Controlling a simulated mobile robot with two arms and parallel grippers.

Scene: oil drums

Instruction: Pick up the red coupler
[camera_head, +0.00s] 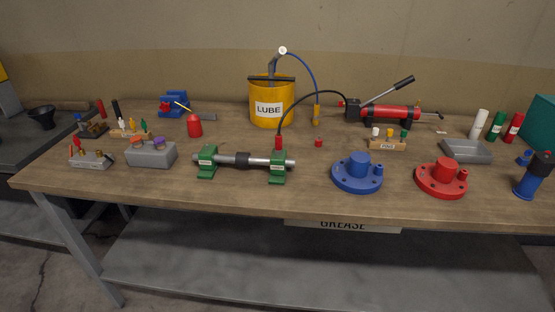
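A small red coupler (278,142) sits at the end of the black hose (320,93), which arches over from the red hand pump (388,112). It stands upright just above or against the right green block (278,168) that holds a grey rod (220,157); whether it is seated on something there I cannot tell. A separate short red cylinder (318,142) stands on the bench to its right. Neither of my grippers is in view.
A yellow LUBE bucket (268,110) stands behind, with a blue hose ending in a yellow fitting (316,115). Blue (357,176) and red (441,179) flanged pieces stand at the front right. A grey block (151,154) and a red oil can (194,126) are left. The wooden bench (240,193) is bare along its front.

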